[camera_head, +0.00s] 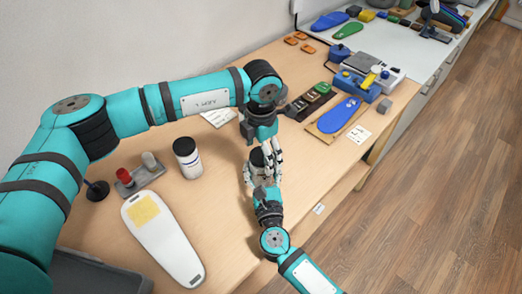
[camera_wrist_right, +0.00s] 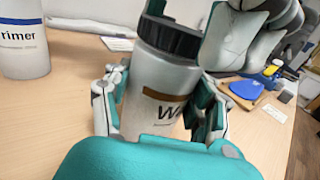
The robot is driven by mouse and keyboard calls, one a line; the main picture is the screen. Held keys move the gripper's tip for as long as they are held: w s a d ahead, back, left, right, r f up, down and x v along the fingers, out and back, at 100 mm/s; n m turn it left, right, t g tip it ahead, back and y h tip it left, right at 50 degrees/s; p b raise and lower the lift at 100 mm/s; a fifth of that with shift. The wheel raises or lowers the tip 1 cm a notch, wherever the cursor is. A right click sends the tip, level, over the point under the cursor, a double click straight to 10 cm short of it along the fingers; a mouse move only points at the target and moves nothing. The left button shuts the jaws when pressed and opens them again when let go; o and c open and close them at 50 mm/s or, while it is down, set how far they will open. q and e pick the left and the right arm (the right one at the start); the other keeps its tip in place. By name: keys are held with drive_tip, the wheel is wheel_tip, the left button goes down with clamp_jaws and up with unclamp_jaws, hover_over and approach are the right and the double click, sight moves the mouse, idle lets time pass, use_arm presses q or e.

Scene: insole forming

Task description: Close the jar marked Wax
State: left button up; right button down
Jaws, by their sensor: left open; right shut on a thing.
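The jar marked Wax (camera_wrist_right: 158,92) stands upright on the table, grey with a brown band and the letters "W" showing. My right gripper (camera_wrist_right: 160,112) is shut around the jar's body, a finger on each side. In the head view my right gripper (camera_head: 262,184) reaches it from the front. My left gripper (camera_head: 266,143) is open above and beside the jar's top, partly hiding it.
A white Primer bottle (camera_wrist_right: 25,45) stands left of the jar, also in the head view (camera_head: 187,160). A small rack (camera_head: 140,174), a white insole-shaped board (camera_head: 162,240) and a blue insole (camera_head: 340,115) on a board lie around. The table's front edge is close to the jar.

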use_arm(q)
wheel_tip(320, 180, up, 12)
idle(0.6)
use_arm(e)
drive_tip(key=shift+c, duration=1.7)
unclamp_jaws()
drive_tip(key=s, duration=0.4)
drive_tip(key=s+d, duration=0.1)
drive_tip(key=s, duration=0.7)
drive_tip(key=shift+d, duration=0.4)
